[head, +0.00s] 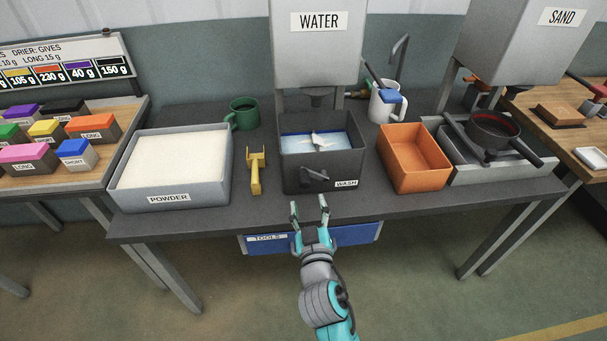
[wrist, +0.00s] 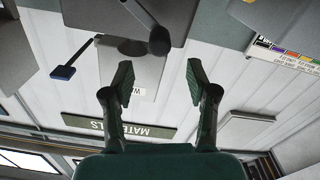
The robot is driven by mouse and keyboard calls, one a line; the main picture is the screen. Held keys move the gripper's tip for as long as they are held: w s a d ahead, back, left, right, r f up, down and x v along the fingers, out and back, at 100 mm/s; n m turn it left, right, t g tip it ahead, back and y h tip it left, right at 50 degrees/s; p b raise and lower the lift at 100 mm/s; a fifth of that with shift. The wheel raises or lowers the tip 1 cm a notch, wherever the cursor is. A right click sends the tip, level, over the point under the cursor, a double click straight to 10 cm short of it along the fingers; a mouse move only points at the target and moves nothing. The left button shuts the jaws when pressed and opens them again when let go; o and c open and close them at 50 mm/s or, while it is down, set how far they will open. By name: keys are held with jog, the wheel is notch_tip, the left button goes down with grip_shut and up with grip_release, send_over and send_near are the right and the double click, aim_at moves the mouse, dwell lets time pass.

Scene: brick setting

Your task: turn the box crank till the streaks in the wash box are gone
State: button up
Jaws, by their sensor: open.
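The dark grey wash box (head: 293,178) stands at the middle of the table under the water tank. Its inside shows blue liquid with pale whitish streaks (head: 316,140) near the middle. The box crank (head: 315,177) is a dark handle on the front wall, left of the WASH label. My gripper (head: 310,206) is open and empty, just in front of the table's front edge and below the crank, not touching it. In the wrist view my open gripper (wrist: 155,85) has nothing between its fingers.
A white powder tray (head: 170,198) and yellow tool (head: 256,174) stand left of the wash box. An orange bin (head: 412,160), a white mug (head: 383,104) and a dark pan (head: 492,135) are to its right. A blue tools drawer (head: 355,234) hangs under the table edge near my gripper.

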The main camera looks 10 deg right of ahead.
aim_at(303, 175)
jog(key=shift+m, duration=0.3)
jog(key=w, duration=1.1)
grip_shut()
